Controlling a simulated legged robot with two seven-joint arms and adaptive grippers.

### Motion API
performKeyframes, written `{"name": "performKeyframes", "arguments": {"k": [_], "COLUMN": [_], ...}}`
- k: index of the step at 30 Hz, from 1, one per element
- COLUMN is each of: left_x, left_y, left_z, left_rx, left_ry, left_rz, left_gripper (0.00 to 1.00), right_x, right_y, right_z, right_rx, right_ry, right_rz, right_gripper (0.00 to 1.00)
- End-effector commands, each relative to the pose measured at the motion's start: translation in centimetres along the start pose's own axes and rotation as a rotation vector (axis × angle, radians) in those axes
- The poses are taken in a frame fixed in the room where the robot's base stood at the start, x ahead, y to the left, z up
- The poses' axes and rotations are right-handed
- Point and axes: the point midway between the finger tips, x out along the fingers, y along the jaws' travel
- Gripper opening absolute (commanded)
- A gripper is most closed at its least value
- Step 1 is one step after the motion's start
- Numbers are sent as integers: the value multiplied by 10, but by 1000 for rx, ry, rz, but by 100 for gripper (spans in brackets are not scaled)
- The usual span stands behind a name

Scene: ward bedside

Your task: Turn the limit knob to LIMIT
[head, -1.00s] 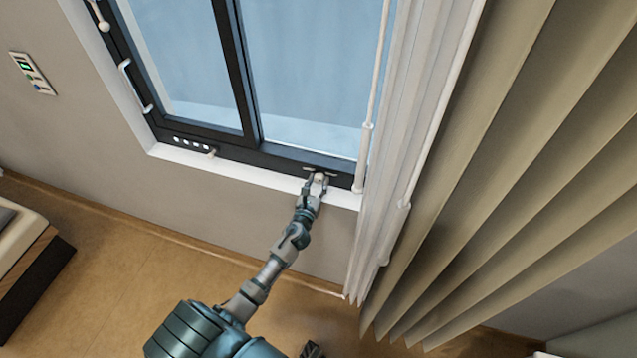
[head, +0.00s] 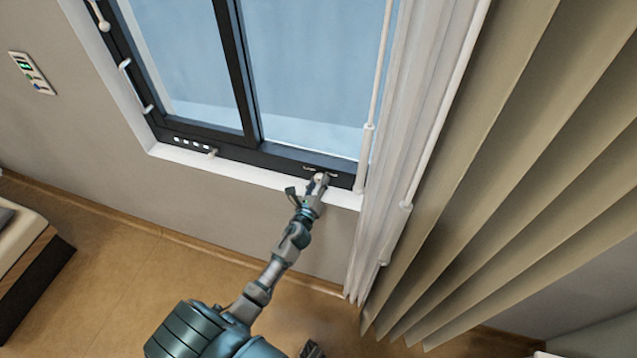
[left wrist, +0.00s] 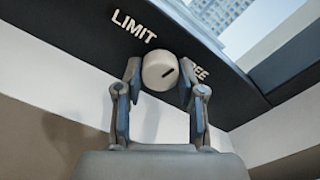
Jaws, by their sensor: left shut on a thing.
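The limit knob (left wrist: 160,72) is a round off-white knob with a dark mark on its face, on the dark lower window frame. In the left wrist view the word LIMIT (left wrist: 134,25) is to its upper left, and a partly hidden word ending in "EE" is to its right. The dark mark points toward the upper right, on the side of the partly hidden word. My left gripper (left wrist: 158,88) is shut on the knob, one finger on each side. In the head view my left gripper (head: 318,182) covers most of the knob.
A white sill (head: 235,171) runs below the window frame (head: 270,156). White blinds and a beige curtain (head: 480,180) hang close to the right of the gripper. A small handle (head: 212,152) is on the frame further left. A wall panel (head: 32,73) is at the far left.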

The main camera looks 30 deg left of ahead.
Motion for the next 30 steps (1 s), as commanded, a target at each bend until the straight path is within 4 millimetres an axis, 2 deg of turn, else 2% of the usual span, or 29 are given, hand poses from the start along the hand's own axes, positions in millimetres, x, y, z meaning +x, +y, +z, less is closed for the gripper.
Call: {"name": "performKeyframes", "arguments": {"k": [11,21,30], "left_x": [1,1,1], "left_y": [-1,-1,-1], "left_z": [3,4,4], "left_rx": [-357,-670,-876], "left_ry": [-4,-5,-5], "left_rz": [-1,-1,-1], "left_gripper": [4,4,4], "right_x": [0,2,5], "right_y": [2,5,5], "right_z": [1,12,21], "right_rx": [-1,-4,-5], "right_ry": [3,-6,-10], "right_rz": [2,6,6], "right_gripper": [0,0,0]}}
